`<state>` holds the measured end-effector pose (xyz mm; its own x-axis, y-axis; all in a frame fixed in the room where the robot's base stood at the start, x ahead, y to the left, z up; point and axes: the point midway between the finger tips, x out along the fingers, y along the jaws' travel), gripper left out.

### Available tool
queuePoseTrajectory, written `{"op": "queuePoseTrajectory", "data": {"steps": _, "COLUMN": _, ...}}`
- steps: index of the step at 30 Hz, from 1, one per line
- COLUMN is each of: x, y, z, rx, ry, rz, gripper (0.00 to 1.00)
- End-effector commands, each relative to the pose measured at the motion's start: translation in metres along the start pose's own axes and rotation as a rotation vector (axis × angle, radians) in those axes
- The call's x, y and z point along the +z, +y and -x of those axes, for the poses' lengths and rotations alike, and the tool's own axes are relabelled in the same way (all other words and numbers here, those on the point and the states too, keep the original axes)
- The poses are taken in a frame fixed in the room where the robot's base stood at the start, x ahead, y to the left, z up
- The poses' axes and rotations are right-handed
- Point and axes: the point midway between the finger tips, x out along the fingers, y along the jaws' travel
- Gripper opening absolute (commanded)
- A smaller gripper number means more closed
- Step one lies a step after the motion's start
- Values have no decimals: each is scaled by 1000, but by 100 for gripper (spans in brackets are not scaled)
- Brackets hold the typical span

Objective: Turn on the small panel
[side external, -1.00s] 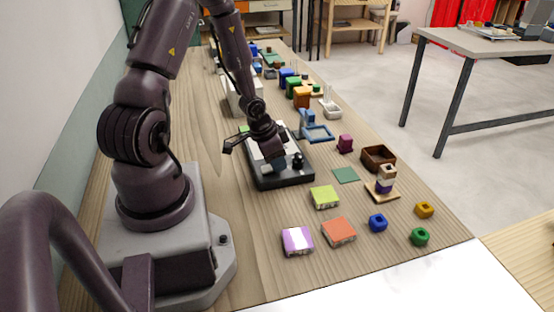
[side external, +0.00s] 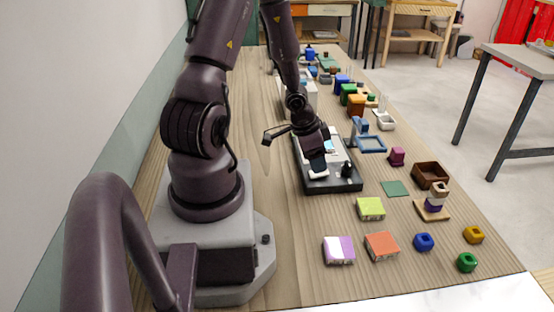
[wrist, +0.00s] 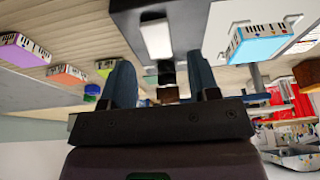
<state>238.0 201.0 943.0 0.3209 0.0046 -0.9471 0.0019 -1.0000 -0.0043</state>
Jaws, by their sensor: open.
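The small panel, a dark low box with a pale top area (side external: 334,184), lies on the wooden table in front of my arm. A small white block (side external: 318,174) and a black knob (side external: 347,168) show near its front edge. My gripper (side external: 317,168) is over the panel, pointing down, close to the white block; I cannot tell if it touches. In the wrist view the fingers of my gripper (wrist: 160,70) are apart with nothing held. The panel's dark face (wrist: 190,20) is beyond them, with the white block (wrist: 157,38) between and ahead of the fingertips.
Lime (side external: 371,208), purple-white (side external: 339,250) and orange (side external: 382,246) blocks lie at the front. A blue frame-like stand (side external: 370,143), a brown open box (side external: 430,174) and a block stack (side external: 434,202) stand to the right. More coloured objects line the back. Bare table lies left of the panel.

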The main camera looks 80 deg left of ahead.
Motion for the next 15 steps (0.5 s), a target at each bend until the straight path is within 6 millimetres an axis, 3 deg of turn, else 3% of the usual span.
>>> {"op": "queuePoseTrajectory", "data": {"steps": 9, "x": 68, "y": 1, "z": 23, "rx": 4, "ry": -1, "rz": 4, "gripper": 55}}
{"op": "queuePoseTrajectory", "data": {"steps": 15, "x": 90, "y": 0, "z": 30, "rx": 5, "ry": 1, "rz": 0, "gripper": 55}}
